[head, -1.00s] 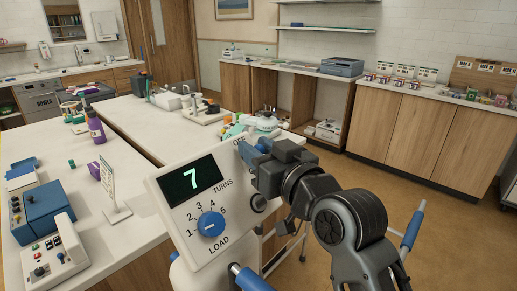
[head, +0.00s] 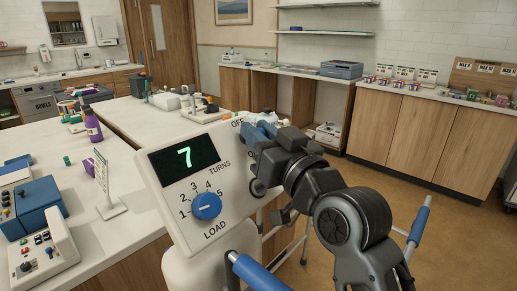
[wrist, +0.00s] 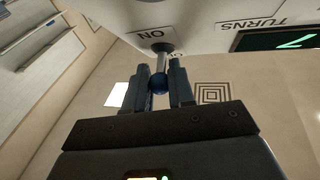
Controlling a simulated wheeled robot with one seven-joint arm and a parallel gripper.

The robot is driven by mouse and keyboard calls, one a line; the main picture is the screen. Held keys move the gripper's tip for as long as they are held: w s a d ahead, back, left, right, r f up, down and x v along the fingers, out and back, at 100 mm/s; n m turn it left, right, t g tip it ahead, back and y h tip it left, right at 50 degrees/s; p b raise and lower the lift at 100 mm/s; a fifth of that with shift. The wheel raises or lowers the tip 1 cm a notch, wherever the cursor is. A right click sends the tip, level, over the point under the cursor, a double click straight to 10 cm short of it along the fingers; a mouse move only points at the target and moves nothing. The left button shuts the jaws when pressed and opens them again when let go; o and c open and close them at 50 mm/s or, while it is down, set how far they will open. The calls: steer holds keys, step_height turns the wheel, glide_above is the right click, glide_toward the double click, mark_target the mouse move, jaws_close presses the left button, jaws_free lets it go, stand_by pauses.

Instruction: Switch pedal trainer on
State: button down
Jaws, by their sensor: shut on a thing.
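The pedal trainer's white console (head: 222,196) stands in front of me, with a lit green 7 on its TURNS display (head: 184,157) and a blue LOAD dial (head: 206,206). Its toggle switch lies between OFF and ON labels at the console's right side. In the wrist view the switch lever (wrist: 162,57) has a blue ball tip (wrist: 157,83) and comes out beside the ON label (wrist: 151,34). My gripper (head: 259,136) is shut on the lever; its fingers (wrist: 157,78) stand on both sides of the ball. In the head view my gripper hides the lever and part of the ON label.
A blue handlebar (head: 258,275) sticks out below the console. A white counter (head: 120,160) runs behind it, with a sign (head: 102,185), a purple bottle (head: 93,125) and blue and white devices. Open floor (head: 400,175) lies to the right, before wooden cabinets (head: 430,135).

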steer(key=shift+d+f+m+t+y+b, duration=0.1)
steer(key=shift+f+m+t+y+b, duration=0.5)
steer(key=shift+b, duration=2.2)
steer(key=shift+s+t+b, duration=0.1)
steer(key=shift+t+b, duration=0.6)
steer(key=shift+b, duration=0.3)
steer(key=shift+d+r, duration=0.1)
steer(key=c, duration=1)
jaws_free()
steer(key=b+v, duration=0.2)
steer(key=v, duration=0.5)
steer(key=shift+s+d+f, duration=0.15)
steer(key=shift+s+f, duration=0.1)
steer(key=shift+s, duration=0.05)
